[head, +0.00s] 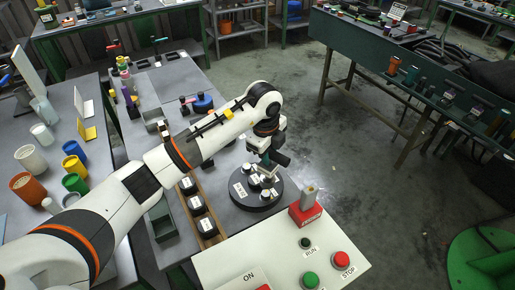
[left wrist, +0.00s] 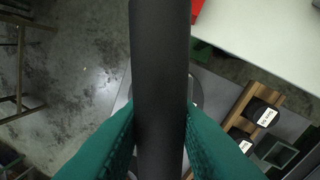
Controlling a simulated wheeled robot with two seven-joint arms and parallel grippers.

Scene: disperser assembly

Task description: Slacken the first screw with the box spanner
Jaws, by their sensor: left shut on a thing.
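In the left wrist view, the teal fingers of my left gripper (left wrist: 160,125) are shut on a thick black cylinder (left wrist: 160,60), which looks like the box spanner's handle. In the head view, my left gripper (head: 266,160) is over a round black disc (head: 240,202) with several pale, capped parts on it. The spanner's lower end is hidden by the gripper and the parts, so I cannot tell whether it sits on a screw. The first screw cannot be picked out. My right gripper is not in view.
A red block (head: 305,216) with a grey cylinder stands right of the disc. A white control panel (head: 230,265) with RUN and STOP buttons is in front. A wooden rack (head: 205,225) with black labelled containers is left of the disc. Cups (head: 30,158) crowd the left table.

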